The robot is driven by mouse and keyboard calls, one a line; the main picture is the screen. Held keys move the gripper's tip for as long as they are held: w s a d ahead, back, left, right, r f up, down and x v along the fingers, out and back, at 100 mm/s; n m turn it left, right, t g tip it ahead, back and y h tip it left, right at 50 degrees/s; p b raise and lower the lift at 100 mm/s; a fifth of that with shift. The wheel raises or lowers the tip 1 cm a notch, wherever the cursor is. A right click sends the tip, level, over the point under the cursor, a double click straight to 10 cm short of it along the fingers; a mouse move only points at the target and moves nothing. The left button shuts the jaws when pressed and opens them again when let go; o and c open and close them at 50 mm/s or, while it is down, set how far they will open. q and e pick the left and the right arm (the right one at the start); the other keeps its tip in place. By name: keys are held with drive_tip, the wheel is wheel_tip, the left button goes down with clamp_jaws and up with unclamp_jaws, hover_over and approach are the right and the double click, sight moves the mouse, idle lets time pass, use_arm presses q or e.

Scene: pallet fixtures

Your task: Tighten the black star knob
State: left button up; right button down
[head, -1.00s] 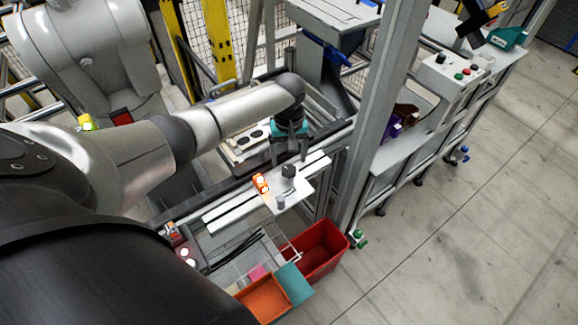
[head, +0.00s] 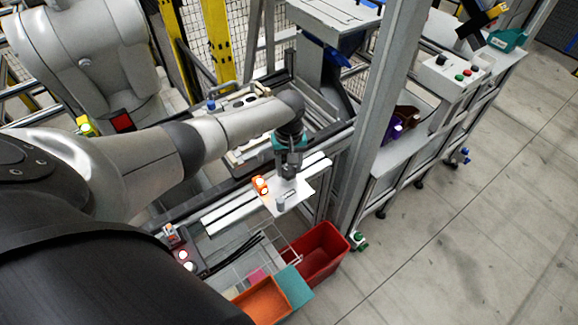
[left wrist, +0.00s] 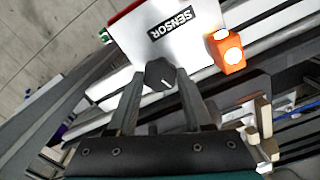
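The black star knob (left wrist: 160,73) stands on a white plate marked SENSOR (left wrist: 172,33), which also shows in the head view (head: 298,198). A pale line marks the knob's top. My left gripper (left wrist: 160,76) is open, with one finger on each side of the knob near its tips. I see a small gap on each side and no clear contact. In the head view my left gripper (head: 289,172) points down over the plate and hides the knob. My right gripper is not in view.
A lit orange sensor block (head: 261,186) sits beside the plate; it also shows in the left wrist view (left wrist: 227,52). A small grey post (head: 281,204) stands on the plate. A grey upright (head: 378,120) rises to the right. A red bin (head: 318,255) is below.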

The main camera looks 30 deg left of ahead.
use_arm(q)
clamp_jaws()
drive_tip(key=shift+m, duration=0.4)
drive_tip(key=m+p, duration=0.1)
drive_tip(key=m, duration=0.2)
drive_tip(key=shift+r, duration=0.1)
drive_tip(key=m, duration=0.3)
drive_tip(key=shift+m+p, duration=0.3)
drive_tip(key=m, duration=1.3)
idle(0.4)
